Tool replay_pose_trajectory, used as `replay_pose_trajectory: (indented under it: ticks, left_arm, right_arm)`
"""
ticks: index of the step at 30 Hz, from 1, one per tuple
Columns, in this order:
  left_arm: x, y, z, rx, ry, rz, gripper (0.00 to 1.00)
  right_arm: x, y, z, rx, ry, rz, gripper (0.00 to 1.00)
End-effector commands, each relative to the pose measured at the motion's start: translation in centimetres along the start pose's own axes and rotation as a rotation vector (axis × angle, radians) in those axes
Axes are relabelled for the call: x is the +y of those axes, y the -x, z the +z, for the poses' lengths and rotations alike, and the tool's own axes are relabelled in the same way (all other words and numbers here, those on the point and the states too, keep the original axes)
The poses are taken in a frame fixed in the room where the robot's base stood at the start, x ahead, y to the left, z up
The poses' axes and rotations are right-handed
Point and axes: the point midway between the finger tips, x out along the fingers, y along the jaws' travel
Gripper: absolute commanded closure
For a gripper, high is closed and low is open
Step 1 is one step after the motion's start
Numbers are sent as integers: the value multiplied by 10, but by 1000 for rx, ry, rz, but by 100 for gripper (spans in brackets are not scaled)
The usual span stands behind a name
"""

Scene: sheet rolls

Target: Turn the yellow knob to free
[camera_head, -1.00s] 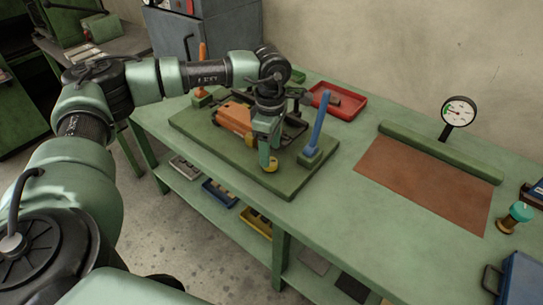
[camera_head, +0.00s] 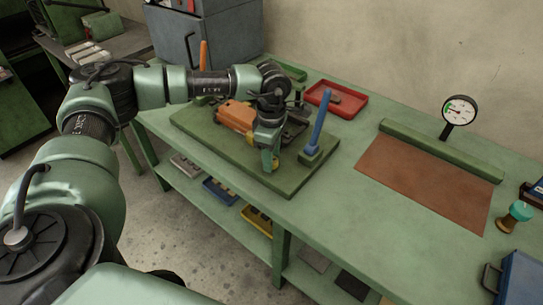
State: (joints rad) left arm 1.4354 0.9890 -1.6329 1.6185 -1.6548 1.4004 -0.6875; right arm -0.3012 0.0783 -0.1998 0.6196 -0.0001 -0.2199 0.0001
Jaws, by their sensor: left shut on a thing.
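The yellow knob (camera_head: 275,164) sits near the front of the green base plate (camera_head: 285,188) on the bench, mostly hidden by my fingers. My left gripper (camera_head: 269,160) points down over it and is shut on it. Its pointer and any markings cannot be made out. An orange part (camera_head: 235,116) of the machine lies behind and left of the gripper. A blue lever (camera_head: 319,120) stands right of the gripper, and an orange lever (camera_head: 204,54) stands at the back left. My right gripper is out of view.
A red tray (camera_head: 345,107) lies behind the plate. The bench front between plate and sheet is clear.

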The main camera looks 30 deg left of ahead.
Motion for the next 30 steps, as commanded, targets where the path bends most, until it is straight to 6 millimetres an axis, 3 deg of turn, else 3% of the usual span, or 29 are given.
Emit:
replay_pose_trajectory:
  ticks: [11,30]
  left_arm:
    - [0,-1,1,-3,168,0,100]
    - [2,0,0,-4,766,1,100]
  right_arm:
    - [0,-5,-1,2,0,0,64]
    - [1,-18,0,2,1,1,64]
